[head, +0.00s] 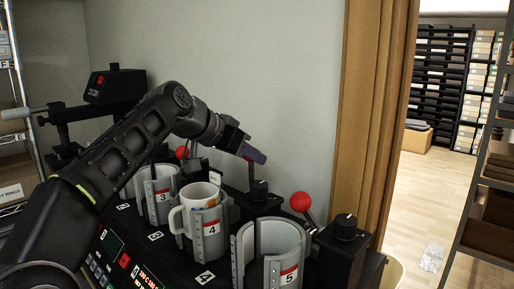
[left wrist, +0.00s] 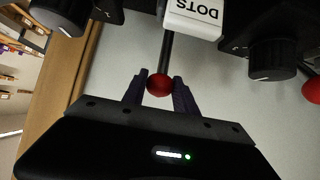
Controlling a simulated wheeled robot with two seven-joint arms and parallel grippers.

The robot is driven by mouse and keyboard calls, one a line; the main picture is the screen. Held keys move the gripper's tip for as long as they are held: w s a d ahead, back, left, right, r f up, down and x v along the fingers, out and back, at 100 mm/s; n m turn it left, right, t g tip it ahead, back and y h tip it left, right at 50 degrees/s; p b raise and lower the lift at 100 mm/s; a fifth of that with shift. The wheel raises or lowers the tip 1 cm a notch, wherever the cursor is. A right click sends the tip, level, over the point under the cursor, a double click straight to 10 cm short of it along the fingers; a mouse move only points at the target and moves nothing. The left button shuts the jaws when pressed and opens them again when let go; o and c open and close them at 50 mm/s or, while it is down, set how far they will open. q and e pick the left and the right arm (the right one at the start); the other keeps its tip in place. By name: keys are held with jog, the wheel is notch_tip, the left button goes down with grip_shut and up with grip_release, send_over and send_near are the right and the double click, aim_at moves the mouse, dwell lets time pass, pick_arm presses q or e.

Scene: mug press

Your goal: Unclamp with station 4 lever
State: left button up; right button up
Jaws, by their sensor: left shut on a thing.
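My left gripper (head: 254,154) is over the station 4 lever, behind the station 4 holder in the head view. In the left wrist view, the gripper (left wrist: 159,88) has its two dark fingers on either side of the lever's red ball knob (left wrist: 159,84), closed on it. The lever's dark rod (left wrist: 166,52) runs up from the knob. The knob is hidden by the gripper in the head view. A white mug (head: 203,208) stands upright in the grey station 4 holder (head: 212,236), its handle to the left. My right gripper is not in view.
The station 5 holder (head: 270,240) is empty; its red-knobbed lever (head: 300,202) stands close to the right of my gripper. The station 3 holder (head: 157,186) and another red knob (head: 182,153) are to the left.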

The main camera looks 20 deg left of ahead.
pick_arm(q)
jog(key=shift+s+a+f+b, duration=0.2)
jog(key=shift+s+b, duration=0.2)
jog(key=shift+s, duration=0.05)
jog(key=shift+s+a+b, duration=0.25)
jog(key=shift+s+b, duration=0.2)
jog(key=shift+s, duration=0.25)
